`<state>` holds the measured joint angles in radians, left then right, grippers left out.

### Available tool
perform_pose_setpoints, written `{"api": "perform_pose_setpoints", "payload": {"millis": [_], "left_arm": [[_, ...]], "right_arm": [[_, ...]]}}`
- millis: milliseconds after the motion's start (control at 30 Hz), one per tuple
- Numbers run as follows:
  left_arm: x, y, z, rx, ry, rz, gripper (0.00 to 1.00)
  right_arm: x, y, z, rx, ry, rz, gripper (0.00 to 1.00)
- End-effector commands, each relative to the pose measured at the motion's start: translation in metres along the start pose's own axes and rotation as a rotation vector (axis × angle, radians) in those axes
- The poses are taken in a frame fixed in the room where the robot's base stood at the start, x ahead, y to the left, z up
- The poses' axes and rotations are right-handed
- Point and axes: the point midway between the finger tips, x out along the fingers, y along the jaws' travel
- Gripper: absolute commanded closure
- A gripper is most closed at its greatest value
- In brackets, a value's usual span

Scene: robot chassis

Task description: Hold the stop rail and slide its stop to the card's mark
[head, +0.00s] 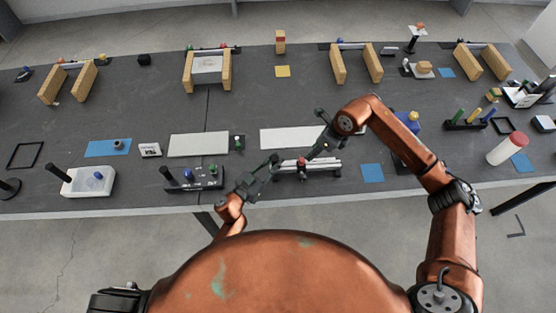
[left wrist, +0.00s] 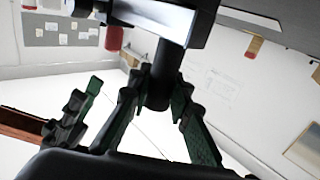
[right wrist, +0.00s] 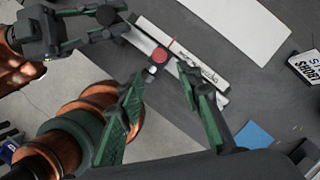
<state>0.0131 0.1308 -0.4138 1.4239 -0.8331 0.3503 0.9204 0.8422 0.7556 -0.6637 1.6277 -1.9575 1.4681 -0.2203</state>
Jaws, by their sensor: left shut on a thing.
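The stop rail (head: 322,166) is a pale bar near the table's front edge, with a red-knobbed stop (head: 301,162) on it. In the right wrist view the rail (right wrist: 203,72) runs diagonally, with the red knob (right wrist: 159,55) and a red line beside it. My left gripper (head: 274,161) is at the rail's left end; in the left wrist view its fingers are shut on a black post (left wrist: 157,88) under the rail. My right gripper (right wrist: 161,76) is open, its fingertips apart just short of the red knob. A card with printed letters (right wrist: 308,69) lies right of the rail, partly cut off.
A white panel (head: 290,137) lies behind the rail and a blue mat (head: 372,173) to its right. Wooden blocks (head: 342,63) and other items line the back. My right arm covers some of the table.

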Motion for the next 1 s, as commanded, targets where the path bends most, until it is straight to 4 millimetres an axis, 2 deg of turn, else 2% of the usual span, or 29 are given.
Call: {"api": "perform_pose_setpoints", "payload": {"millis": [167,500,733,867,1000], "left_arm": [[0.0,0.0,0.0,0.0,0.0,0.0,1.0],[0.0,0.0,0.0,0.0,0.0,0.0,1.0],[0.0,0.0,0.0,0.0,0.0,0.0,1.0],[0.0,0.0,0.0,0.0,0.0,0.0,1.0],[0.0,0.0,0.0,0.0,0.0,0.0,1.0]], "right_arm": [[0.0,-0.006,0.001,-0.093,0.011,0.034,0.65],[-0.004,-0.023,0.006,-0.479,-0.005,0.181,0.65],[-0.006,-0.026,0.008,-0.617,-0.035,0.231,0.65],[0.003,-0.024,0.008,-0.631,-0.039,0.237,0.65],[0.025,-0.018,0.007,-0.63,-0.04,0.238,0.65]]}}
